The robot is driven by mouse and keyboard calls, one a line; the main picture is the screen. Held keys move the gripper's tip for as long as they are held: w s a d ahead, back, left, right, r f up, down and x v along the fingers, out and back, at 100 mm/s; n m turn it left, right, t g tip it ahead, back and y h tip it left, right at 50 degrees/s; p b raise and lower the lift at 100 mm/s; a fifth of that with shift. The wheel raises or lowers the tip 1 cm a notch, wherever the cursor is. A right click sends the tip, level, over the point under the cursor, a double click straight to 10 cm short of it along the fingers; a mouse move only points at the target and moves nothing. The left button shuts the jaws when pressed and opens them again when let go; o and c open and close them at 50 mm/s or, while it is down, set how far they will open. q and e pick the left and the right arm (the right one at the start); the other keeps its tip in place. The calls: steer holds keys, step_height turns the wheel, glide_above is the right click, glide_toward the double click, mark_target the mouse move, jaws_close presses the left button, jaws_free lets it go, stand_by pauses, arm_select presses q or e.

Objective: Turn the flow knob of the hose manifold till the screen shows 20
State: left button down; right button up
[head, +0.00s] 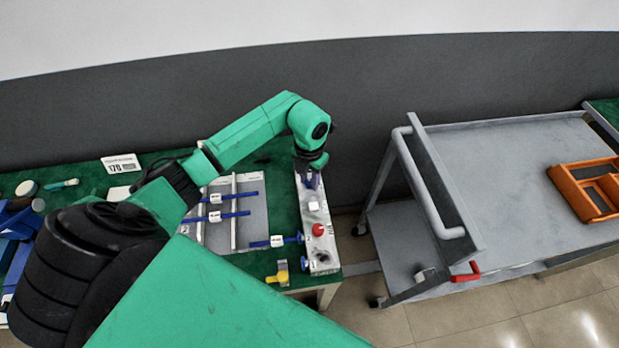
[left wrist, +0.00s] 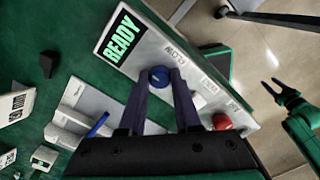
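The hose manifold is a long pale panel (head: 322,255) at the table's right end. In the left wrist view its screen (left wrist: 122,38) reads READY in green. A blue round knob (left wrist: 158,73) sits below the screen, near the printed word FLOW. My left gripper (head: 312,180) is above the panel's far end. In the left wrist view its two fingers (left wrist: 162,82) are apart, with the knob between the tips; I cannot tell whether they touch it. My right gripper (left wrist: 278,90) shows at that view's right edge, jaws apart and empty. The head view hides the screen.
A red button (head: 318,230) and a white block (head: 314,206) stand on the panel. Blue-handled tubes (head: 230,215) lie on a grey board to the left. A yellow valve (head: 280,275) is near the front edge. A grey cart (head: 530,160) stands right, carrying an orange tray (head: 566,180).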

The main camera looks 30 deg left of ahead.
stand_by(0.3)
arm_select(q)
steer(key=m+b, duration=0.2)
steer(key=shift+a+f+b, duration=0.1)
steer(key=shift+f+b, duration=0.05)
steer(key=shift+b, duration=0.15)
steer(key=m+b, duration=0.3)
steer(key=m, duration=0.1)
steer(key=shift+w, duration=0.1)
steer(key=m+b, duration=0.3)
steer(key=shift+r+m+b, duration=0.25)
steer(key=shift+m+b, duration=0.5)
steer(key=shift+m, duration=0.55)
steer(key=shift+r, duration=0.1)
